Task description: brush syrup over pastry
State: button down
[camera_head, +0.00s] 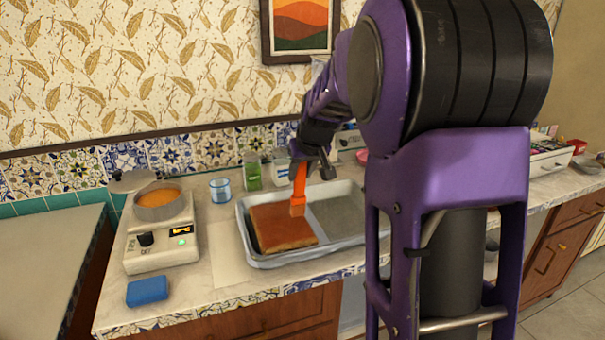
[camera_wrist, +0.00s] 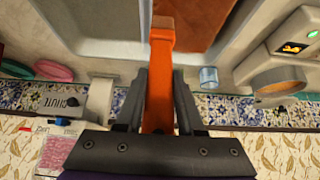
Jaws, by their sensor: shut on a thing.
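The pastry (camera_head: 281,228) is a brown square slab in the left part of a metal tray (camera_head: 253,262). The pastry also shows at the top of the wrist view (camera_wrist: 190,20). My gripper (camera_head: 301,160) is shut on an orange brush (camera_head: 299,186), which points down over the tray by the pastry's right edge. I cannot tell whether its tip touches the pastry. In the wrist view the brush (camera_wrist: 159,75) stands between the two dark fingers (camera_wrist: 158,100). A small pan (camera_head: 160,204) of orange syrup (camera_head: 158,197) sits on a white hot plate (camera_head: 160,246) at the left.
A blue sponge (camera_head: 147,291) lies in front of the hot plate. A blue glass (camera_head: 220,190) and a green jar (camera_head: 252,173) stand behind the tray. The tray's right part is bare. My arm hides much of the counter's right side.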

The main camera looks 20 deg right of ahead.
jog(key=w+p, duration=0.3)
jog(key=w, duration=0.4)
jog(key=shift+w, duration=0.4)
jog(key=shift+r, duration=0.1)
notch_tip(320, 180, up, 7)
jog(key=p, duration=0.5)
dwell(0.3)
